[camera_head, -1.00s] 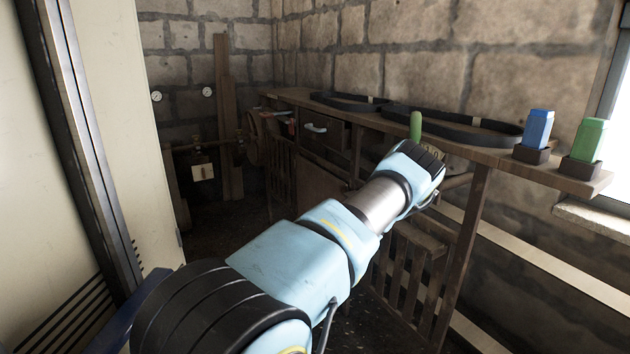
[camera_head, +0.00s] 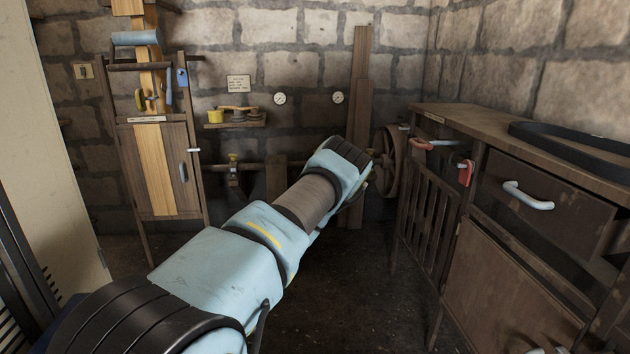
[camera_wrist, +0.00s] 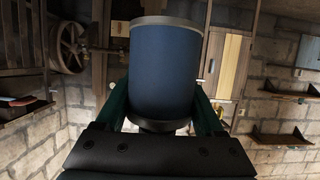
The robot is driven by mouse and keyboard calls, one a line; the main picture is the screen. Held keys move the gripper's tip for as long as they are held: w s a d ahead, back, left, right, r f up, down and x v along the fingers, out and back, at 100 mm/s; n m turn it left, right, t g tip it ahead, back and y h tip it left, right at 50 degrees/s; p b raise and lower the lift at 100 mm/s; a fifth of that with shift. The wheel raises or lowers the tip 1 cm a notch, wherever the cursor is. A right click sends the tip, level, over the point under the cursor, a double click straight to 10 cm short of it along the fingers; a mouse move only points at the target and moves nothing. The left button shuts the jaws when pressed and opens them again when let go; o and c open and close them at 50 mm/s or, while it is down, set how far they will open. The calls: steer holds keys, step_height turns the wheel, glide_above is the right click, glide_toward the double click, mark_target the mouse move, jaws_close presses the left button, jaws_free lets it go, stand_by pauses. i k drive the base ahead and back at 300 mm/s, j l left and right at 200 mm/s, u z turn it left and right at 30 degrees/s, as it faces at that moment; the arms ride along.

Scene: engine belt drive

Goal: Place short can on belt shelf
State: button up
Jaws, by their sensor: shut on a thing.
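The short can (camera_wrist: 165,70) is a blue cylinder with grey rims in the wrist view. My gripper (camera_wrist: 160,108) is shut on it, with one green finger on each side. In the head view my arm's wrist hides the gripper and can. A small wooden wall shelf (camera_head: 247,124) holds a yellow cup (camera_head: 215,117) and a small item; I cannot tell if this is the belt shelf. A black belt (camera_head: 575,150) lies on the wooden bench (camera_head: 470,125) at right.
The bench has a drawer with a white handle (camera_head: 527,196) and red-handled tools at its left end. A spoked wheel (camera_head: 388,160) stands by the back wall. A wooden cabinet (camera_head: 160,170) stands at left. Open floor lies between the cabinet and bench.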

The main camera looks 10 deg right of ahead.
mark_target(479, 116)
steer(key=i+z, duration=0.15)
steer(key=i, duration=0.25)
steer(key=i+j+z, duration=0.2)
steer(key=i, duration=0.25)
steer(key=i+j+z, duration=0.15)
steer(key=i, duration=0.25)
steer(key=i+j+z, duration=0.15)
steer(key=i, duration=0.25)
